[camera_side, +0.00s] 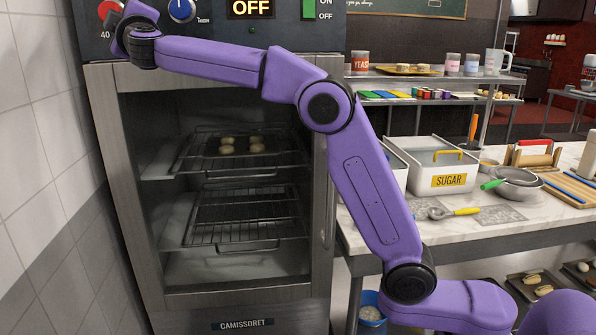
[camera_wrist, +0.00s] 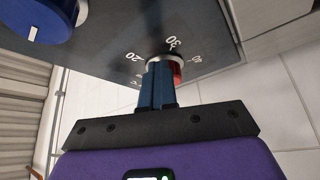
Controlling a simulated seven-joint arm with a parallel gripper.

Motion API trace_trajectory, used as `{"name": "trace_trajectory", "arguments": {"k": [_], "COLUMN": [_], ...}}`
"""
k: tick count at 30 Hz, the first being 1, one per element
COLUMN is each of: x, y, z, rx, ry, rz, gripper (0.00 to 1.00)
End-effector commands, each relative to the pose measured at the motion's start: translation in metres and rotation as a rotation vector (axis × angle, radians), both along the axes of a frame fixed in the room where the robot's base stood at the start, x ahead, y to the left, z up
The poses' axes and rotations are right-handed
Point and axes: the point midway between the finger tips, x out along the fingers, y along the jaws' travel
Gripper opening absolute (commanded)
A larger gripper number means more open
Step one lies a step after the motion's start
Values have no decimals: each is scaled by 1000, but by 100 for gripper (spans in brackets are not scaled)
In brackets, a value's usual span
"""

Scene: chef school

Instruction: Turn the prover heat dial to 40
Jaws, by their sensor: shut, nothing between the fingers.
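The red heat dial (camera_side: 109,11) is at the top left of the prover's dark panel, partly hidden behind my arm, with a "40" mark below it in the side view. In the wrist view the dial's red and silver edge (camera_wrist: 179,73) shows beyond my fingertips, with marks including 20 and 30 around it. My gripper (camera_wrist: 158,66) is shut, its two blue fingers together, with the tips overlapping the dial in view. I cannot tell whether they touch it. Its pointer is hidden.
A blue dial (camera_side: 182,10) sits right of the red one and also shows in the wrist view (camera_wrist: 38,18). Further right are an "OFF" display (camera_side: 251,9) and a green switch (camera_side: 309,9). Below is the prover (camera_side: 240,297) with racks. A tiled wall (camera_side: 40,120) stands close on the left.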

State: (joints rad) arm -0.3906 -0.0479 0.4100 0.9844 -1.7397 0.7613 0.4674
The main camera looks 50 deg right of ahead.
Motion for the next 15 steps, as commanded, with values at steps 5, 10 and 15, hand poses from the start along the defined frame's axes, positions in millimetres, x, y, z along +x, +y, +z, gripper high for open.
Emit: {"name": "trace_trajectory", "arguments": {"k": [5, 10, 15], "x": [6, 6, 7], "y": [-7, -3, 1], "z": [-10, -11, -13], "rx": [-1, -1, 0], "ry": [12, 8, 6], "rz": [-16, -13, -9], "gripper": [0, 0, 0]}}
